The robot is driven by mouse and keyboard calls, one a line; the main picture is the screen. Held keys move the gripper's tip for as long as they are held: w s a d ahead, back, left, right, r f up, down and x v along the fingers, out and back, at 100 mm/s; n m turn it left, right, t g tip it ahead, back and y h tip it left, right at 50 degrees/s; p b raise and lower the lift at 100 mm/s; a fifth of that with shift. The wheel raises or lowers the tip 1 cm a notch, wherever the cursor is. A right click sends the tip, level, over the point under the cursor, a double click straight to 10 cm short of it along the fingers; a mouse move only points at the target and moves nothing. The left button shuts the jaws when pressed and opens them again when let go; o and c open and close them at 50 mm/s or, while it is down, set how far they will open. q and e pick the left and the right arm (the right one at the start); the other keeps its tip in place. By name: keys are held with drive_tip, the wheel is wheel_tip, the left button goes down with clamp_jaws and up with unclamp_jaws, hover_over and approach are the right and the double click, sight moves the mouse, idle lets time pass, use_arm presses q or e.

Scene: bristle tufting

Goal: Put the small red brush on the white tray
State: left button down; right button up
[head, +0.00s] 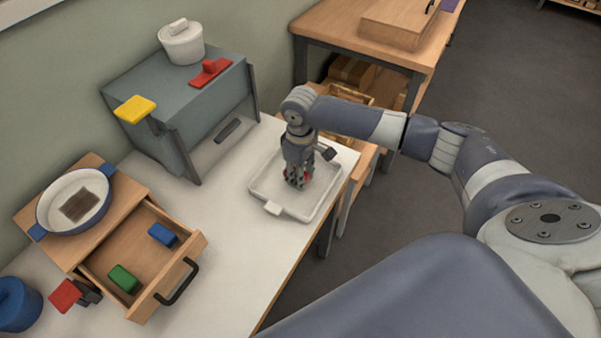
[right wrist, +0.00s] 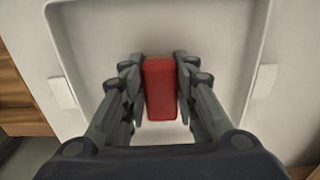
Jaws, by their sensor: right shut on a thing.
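The small red brush (right wrist: 160,88) shows as a red block between the fingers of my right gripper (right wrist: 160,85) in the right wrist view. The fingers are shut on its two sides. In the head view my right gripper (head: 297,178) points down over the white tray (head: 270,183), and only bits of red show between its fingers. The tray, shallow with side handles, also shows under the brush in the right wrist view (right wrist: 90,30). I cannot tell whether the brush touches the tray floor. My left gripper is not in view.
A grey cabinet (head: 190,100) bears a white pot (head: 181,46) and a red lidlike piece (head: 210,73). An open wooden drawer (head: 150,262) holds green (head: 123,279) and blue (head: 161,235) blocks. A blue-rimmed pan (head: 60,226) stands above it. The white table (head: 215,235) is clear between drawer and tray.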

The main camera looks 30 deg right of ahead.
drive_tip(key=o, duration=1)
drive_tip(key=shift+f, duration=0.1)
wheel_tip(320, 180, up, 12)
drive_tip(key=shift+r+b, duration=0.2)
drive_tip(key=shift+b, duration=0.1)
